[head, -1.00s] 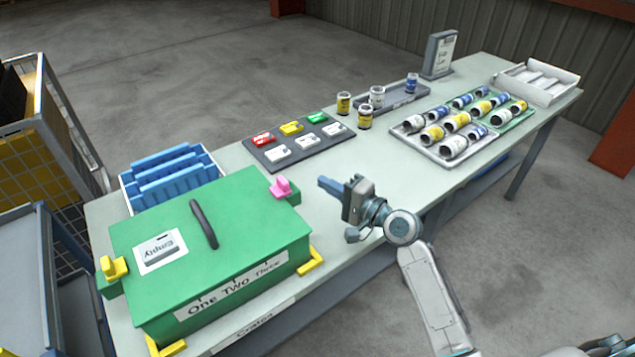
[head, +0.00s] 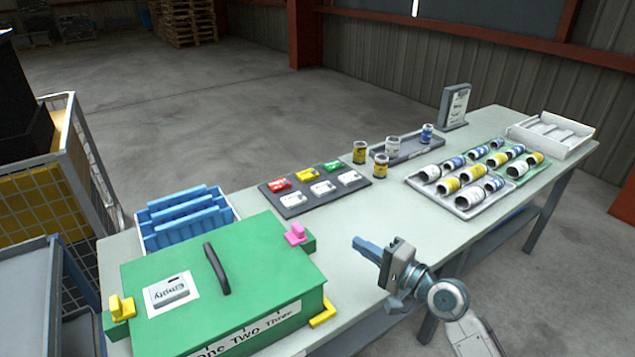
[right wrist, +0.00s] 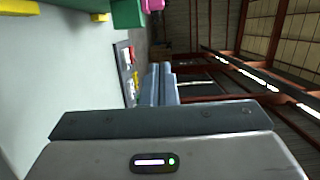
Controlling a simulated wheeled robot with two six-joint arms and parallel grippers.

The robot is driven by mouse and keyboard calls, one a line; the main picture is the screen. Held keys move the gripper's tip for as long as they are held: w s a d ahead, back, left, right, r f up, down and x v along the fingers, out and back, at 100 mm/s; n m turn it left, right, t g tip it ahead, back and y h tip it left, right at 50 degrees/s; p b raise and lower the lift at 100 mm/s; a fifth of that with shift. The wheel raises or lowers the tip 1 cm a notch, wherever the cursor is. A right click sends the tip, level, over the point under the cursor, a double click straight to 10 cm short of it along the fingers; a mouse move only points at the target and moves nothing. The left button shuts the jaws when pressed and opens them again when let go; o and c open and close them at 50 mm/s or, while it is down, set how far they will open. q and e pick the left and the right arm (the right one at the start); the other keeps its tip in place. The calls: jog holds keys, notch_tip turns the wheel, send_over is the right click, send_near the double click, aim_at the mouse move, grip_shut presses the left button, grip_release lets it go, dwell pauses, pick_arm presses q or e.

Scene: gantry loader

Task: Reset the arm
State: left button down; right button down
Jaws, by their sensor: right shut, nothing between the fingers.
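My right gripper (head: 368,248) is in the head view above the front edge of the table, to the right of the green box. Its fingers are together and empty, and they point left. In the right wrist view the two blue-grey fingers (right wrist: 160,88) lie side by side with nothing between them. My left gripper does not show in either view.
The green box (head: 225,257) with a dark handle sits on the table (head: 350,210) at left. Trays of cans (head: 462,212) stand at right. The table between gripper and panel is clear.

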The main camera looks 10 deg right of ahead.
jog(key=s+f+n+g, duration=0.1)
jog(key=f, duration=0.1)
jog(key=s+a+f+n, duration=0.1)
jog(key=s+f, duration=0.1)
jog(key=s+a+f+n+g+h, duration=0.1)
jog(key=s+f, duration=0.1)
jog(key=shift+a+f+n+g, duration=0.1)
jog(key=shift+a+n+g, duration=0.1)
jog(key=shift+n+g, duration=0.15)
jog(key=s+d+f+n+g+h, duration=0.2)
jog(key=s+f+n+g+h, duration=0.15)
jog(key=s, duration=0.45)
jog(key=s+d+f+n+g+h, duration=0.2)
jog(key=s+f+h, duration=0.15)
jog(key=s, duration=0.45)
jog(key=s+d+f+n+g+h, duration=0.3)
jog(key=s+f, duration=0.2)
jog(key=s, duration=0.4)
notch_tip(320, 180, down, 30)
jog(key=d+g, duration=0.1)
jog(key=d, duration=0.1)
jog(key=s+d+f+g, duration=0.1)
jog(key=s+f, duration=1.5)
jog(key=f, duration=0.3)
jog(key=shift+s+d, duration=0.25)
jog(key=shift+d, duration=0.1)
